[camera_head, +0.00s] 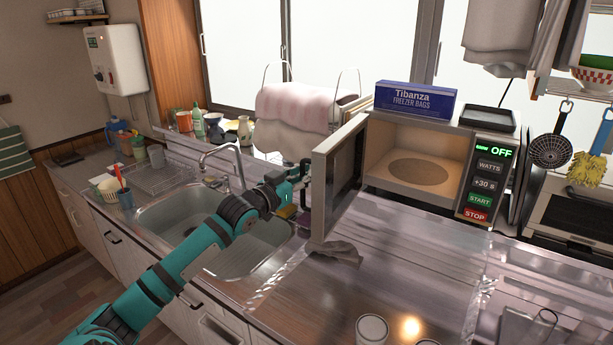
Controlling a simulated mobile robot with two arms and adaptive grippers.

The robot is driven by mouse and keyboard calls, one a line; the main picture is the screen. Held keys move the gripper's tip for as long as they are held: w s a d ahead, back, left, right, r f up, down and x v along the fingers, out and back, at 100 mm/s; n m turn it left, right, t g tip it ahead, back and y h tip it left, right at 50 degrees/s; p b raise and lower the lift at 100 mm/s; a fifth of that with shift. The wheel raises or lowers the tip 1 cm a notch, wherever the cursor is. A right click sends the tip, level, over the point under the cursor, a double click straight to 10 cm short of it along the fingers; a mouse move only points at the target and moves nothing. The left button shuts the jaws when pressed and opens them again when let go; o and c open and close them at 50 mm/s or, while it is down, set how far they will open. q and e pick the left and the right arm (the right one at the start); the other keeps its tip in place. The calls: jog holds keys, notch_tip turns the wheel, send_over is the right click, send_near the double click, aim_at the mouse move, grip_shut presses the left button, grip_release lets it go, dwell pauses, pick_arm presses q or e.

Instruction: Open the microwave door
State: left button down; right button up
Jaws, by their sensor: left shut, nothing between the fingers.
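The microwave (489,148) stands at the back of the counter, and its lit display reads OFF. Its door (337,180) stands wide open, swung out to the left, and the bare inside with a round plate (418,172) shows. My left gripper (303,172) is at the outer side of the door, near its left edge. It is shut with nothing in it. I cannot tell whether it touches the door. My right gripper is not in view.
A blue freezer bag box (415,100) and a dark tray (490,118) lie on the microwave. The sink (180,215) is under my left arm. Glasses (371,331) stand at the front; the middle counter is clear.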

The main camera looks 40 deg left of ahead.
pick_arm(q)
jog(key=c, duration=2)
grip_release()
jog(key=shift+f, duration=0.45)
jog(key=shift+o, duration=1.3)
jog(key=shift+s+a+r, duration=0.1)
jog(key=shift+s+a, duration=0.05)
jog(key=shift+s, duration=0.15)
jog(key=shift+o, duration=0.8)
jog(key=shift+s+r, duration=0.2)
jog(key=shift+r, duration=0.1)
jog(key=s, duration=1.2)
jog(key=shift+d, duration=0.25)
